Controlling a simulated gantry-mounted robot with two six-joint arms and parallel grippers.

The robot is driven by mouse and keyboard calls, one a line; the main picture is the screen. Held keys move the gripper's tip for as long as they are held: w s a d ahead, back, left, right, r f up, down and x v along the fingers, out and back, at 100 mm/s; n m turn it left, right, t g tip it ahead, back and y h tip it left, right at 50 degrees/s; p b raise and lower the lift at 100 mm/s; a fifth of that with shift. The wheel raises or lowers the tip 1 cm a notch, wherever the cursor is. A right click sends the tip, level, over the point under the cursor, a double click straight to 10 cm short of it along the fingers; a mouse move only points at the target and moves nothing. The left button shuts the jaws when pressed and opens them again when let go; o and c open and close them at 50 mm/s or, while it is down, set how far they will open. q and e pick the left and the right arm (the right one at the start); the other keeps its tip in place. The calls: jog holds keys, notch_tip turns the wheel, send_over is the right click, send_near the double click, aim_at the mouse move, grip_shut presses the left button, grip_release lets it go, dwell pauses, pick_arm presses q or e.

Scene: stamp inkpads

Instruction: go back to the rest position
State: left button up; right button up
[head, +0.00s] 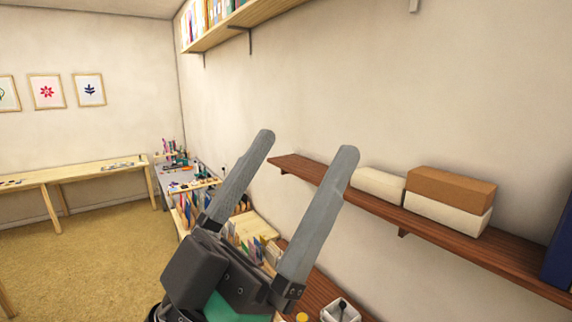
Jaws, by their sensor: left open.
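My left gripper (306,148) fills the lower middle of the head view. Its two long grey fingers are spread apart and point up and to the right, with nothing between them. It is raised in front of the wall and the dark wooden shelf. My right gripper is not in view. No inkpad or stamp can be made out clearly.
A dark wooden shelf (452,253) on the right wall carries cream and brown blocks (450,187). A higher shelf (240,27) holds books. Below, a white holder (340,310) stands at the bottom edge. A long wooden table (75,174) stands at the left; the floor (105,255) there is clear.

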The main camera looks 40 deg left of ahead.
pick_arm(q)
notch_tip(320, 180, up, 17)
jog(key=p, duration=1.6)
jog(key=shift+s+f, duration=0.2)
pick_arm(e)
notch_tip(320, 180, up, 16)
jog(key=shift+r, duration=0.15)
